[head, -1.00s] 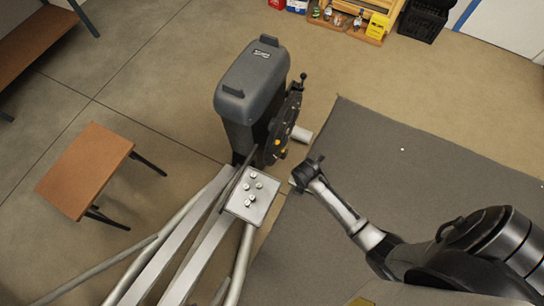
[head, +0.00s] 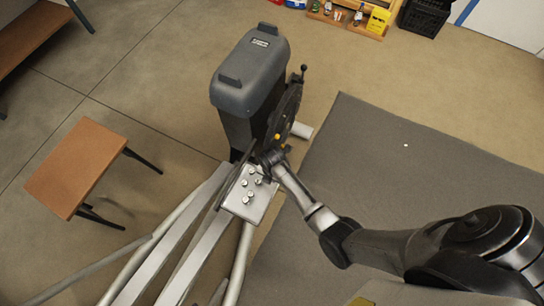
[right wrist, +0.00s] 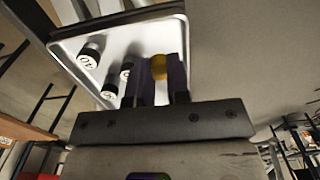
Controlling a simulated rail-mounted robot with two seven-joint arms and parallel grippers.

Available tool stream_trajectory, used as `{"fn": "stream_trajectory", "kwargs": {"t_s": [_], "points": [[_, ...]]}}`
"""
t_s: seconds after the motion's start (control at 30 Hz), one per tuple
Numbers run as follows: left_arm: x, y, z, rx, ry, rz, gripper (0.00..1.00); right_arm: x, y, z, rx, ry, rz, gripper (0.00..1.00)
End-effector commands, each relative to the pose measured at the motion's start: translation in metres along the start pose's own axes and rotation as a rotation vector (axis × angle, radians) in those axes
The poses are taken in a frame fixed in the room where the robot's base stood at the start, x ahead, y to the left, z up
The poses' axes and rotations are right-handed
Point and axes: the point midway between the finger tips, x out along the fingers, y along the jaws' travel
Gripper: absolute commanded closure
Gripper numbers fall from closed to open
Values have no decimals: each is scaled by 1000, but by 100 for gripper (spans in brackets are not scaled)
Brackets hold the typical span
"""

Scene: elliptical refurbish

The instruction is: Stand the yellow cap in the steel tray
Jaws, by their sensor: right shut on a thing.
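The steel tray (head: 262,207) sits at the top of the pale frame rails, just in front of the grey machine, in the head view. Several small dark cylinders with white tops stand in it. In the right wrist view the tray (right wrist: 128,45) fills the upper middle, with a numbered cylinder (right wrist: 88,60) at its left. My right gripper (head: 268,160) is at the tray's far edge in the head view. In the right wrist view its fingers are shut on the yellow cap (right wrist: 159,67). I cannot tell whether the cap touches the tray. My left gripper is not in view.
The grey machine housing (head: 250,75) and its dark disc (head: 287,112) rise close behind the gripper. A brown stool (head: 75,168) stands at left. A grey mat (head: 400,190) covers the floor at right. Shelves and a black crate (head: 425,15) are at the back.

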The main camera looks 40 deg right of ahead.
Motion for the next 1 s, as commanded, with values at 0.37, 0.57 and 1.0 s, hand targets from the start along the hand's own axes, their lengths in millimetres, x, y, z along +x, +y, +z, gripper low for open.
{"fn": "stream_trajectory", "kwargs": {"t_s": [0.37, 0.57, 1.0], "points": [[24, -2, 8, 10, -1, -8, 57, 40, 0, -1, 1, 2, 1, 100], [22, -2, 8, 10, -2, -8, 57, 39, 0, 0, 0, 0, 1, 100], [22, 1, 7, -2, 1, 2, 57, 42, -1, 0, 0, 1, 0, 73]]}}
